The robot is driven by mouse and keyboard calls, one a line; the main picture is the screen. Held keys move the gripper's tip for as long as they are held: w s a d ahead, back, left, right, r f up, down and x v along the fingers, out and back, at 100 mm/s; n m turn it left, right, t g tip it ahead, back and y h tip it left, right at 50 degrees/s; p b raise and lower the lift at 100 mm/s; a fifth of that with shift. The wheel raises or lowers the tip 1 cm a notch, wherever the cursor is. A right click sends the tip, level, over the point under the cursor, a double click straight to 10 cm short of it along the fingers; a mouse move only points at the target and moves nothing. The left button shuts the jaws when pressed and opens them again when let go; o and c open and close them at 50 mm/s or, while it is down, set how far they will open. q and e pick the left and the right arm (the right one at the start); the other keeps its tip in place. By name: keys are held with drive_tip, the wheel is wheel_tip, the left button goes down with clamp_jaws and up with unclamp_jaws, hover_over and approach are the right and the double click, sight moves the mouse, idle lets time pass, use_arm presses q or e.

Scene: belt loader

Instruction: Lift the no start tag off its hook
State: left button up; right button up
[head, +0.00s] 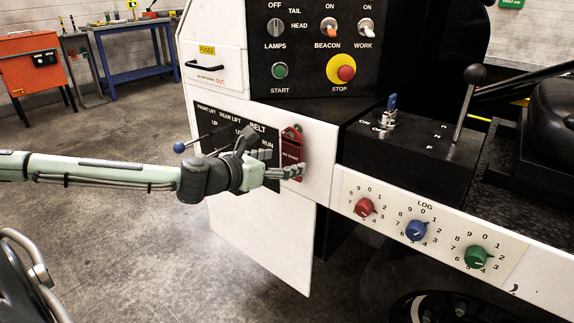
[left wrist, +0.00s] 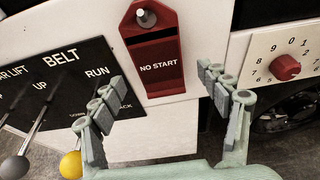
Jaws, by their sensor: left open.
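The no start tag (head: 292,150) is a red plate hanging from a hook on the white panel of the loader. In the left wrist view the tag (left wrist: 152,52) hangs upright, with a hook (left wrist: 146,18) through its top hole and white NO START lettering. My left gripper (head: 284,163) is at the tag's lower part in the head view. In the left wrist view the gripper (left wrist: 165,95) is open, with one finger to the left and one to the right of the tag's lower end. No finger visibly touches it. My right gripper is not in view.
The lever panel (head: 228,122) is left of the tag, with a grey-knobbed lever (left wrist: 15,167) and a yellow-knobbed lever (left wrist: 71,163) near the left finger. The red log dial (left wrist: 285,67) is to the right. A key (head: 391,108) stands on the black console.

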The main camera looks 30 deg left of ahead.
sight(291, 154)
use_arm(q)
drive_tip(key=shift+w+a, duration=0.1)
drive_tip(key=shift+w, duration=0.35)
drive_tip(key=shift+p+x, duration=0.35)
drive_tip(key=shift+x, duration=0.55)
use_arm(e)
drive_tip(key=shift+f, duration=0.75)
use_arm(q)
drive_tip(key=shift+s+f, duration=0.1)
drive_tip(key=c, duration=1.2)
drive_tip(key=shift+c, duration=0.2)
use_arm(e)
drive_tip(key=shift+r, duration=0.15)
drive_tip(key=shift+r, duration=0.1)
use_arm(q)
drive_tip(key=shift+r+p, duration=0.4)
drive_tip(key=shift+p, duration=0.2)
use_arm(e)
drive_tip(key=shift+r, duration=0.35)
use_arm(q)
drive_tip(key=shift+s, duration=0.1)
